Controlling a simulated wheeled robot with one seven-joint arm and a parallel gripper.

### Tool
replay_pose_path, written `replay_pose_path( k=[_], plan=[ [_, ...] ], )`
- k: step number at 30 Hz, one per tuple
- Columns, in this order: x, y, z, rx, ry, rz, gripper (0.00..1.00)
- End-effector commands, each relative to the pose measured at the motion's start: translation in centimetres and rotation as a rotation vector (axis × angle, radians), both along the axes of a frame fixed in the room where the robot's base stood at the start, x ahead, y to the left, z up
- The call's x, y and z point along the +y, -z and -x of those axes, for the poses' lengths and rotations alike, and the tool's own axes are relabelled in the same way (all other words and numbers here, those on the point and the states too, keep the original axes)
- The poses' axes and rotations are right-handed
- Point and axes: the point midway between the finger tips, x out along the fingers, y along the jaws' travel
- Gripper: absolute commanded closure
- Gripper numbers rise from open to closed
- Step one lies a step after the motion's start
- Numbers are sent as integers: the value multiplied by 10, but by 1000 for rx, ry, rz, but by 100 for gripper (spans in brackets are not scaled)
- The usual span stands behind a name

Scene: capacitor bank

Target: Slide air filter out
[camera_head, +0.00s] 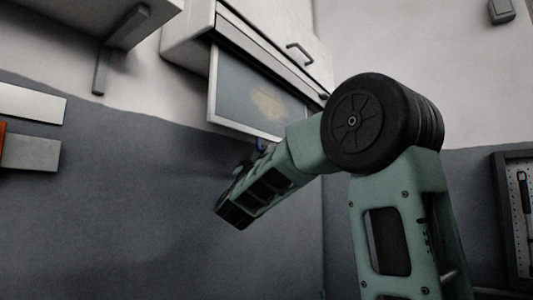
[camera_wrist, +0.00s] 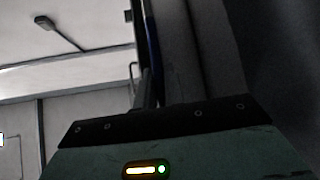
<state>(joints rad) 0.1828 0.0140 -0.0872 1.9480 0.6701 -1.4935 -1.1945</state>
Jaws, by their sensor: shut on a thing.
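The air filter (camera_head: 232,88) is a flat grey panel in a pale frame, with a yellowish stain. In the head view, much of it shows outside the white cabinet (camera_head: 190,38), below the cabinet's edge. My gripper (camera_head: 262,146) is at the filter's lower frame edge, where a small blue part shows. It is shut on the filter there, though my arm hides most of the grip. In the wrist view, my gripper (camera_wrist: 149,95) points up past a dark edge with a thin blue strip; the contact is too dark to make out.
A handle (camera_head: 300,52) sits on the cabinet front. A shelf with a bracket (camera_head: 101,70) is on the wall at upper left. Pale boxes (camera_head: 30,152) are at the left edge, and a tool board (camera_head: 515,215) is at the right. The grey wall below the filter is bare.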

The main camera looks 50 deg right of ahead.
Motion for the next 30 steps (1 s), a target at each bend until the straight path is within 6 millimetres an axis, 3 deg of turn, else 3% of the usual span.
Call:
replay_pose_path(
  k=[3,14,15,17,18,30],
  plan=[
    [0,11,0,1,0,-1,100],
    [0,10,0,1,0,-1,100],
    [0,10,0,1,0,-1,87],
    [0,10,0,1,0,-1,70],
    [0,10,0,1,0,-1,68],
    [7,19,1,1,-2,0,68]
  ],
)
